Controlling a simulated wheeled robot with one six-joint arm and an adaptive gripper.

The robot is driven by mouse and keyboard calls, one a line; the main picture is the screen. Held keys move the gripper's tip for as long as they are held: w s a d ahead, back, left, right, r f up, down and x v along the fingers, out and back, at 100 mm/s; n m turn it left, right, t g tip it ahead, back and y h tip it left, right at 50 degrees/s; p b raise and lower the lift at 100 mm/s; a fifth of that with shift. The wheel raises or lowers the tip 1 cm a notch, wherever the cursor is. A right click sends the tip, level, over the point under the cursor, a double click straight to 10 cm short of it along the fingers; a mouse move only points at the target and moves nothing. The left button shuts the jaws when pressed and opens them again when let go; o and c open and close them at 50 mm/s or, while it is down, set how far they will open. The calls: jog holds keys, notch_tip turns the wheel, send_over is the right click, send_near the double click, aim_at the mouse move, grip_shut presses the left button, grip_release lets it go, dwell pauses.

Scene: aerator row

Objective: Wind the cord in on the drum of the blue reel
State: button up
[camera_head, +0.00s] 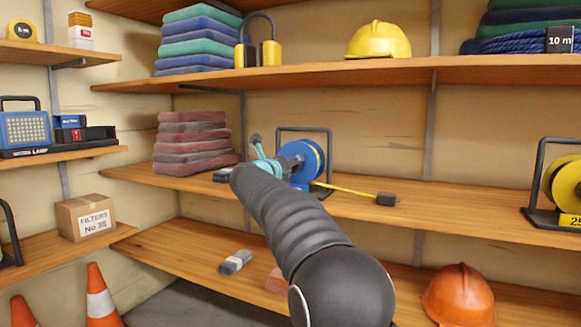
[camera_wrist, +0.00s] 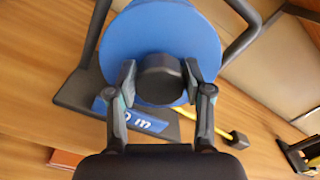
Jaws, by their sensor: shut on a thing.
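The blue reel (camera_head: 313,158) stands in a dark frame on the middle shelf in the head view. Its blue disc (camera_wrist: 155,35) fills the top of the wrist view. My gripper (camera_wrist: 160,75) is shut on the reel's black knob (camera_wrist: 160,80), one finger on each side of it, in front of the disc. In the head view my gripper (camera_head: 280,163) reaches the reel from the left and partly covers it. The yellow cord (camera_head: 345,188) runs out to the right along the shelf to a dark plug (camera_head: 387,199). The cord's winding on the drum is hidden.
Folded dark red cloths (camera_head: 193,145) lie left of the reel. A yellow reel (camera_head: 567,186) stands at the far right of the same shelf. An orange helmet (camera_head: 458,296) sits below.

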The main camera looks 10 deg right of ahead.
jog(key=shift+a, duration=0.1)
jog(key=o, duration=1.2)
jog(key=shift+c, duration=0.2)
jog(key=v, duration=1.2)
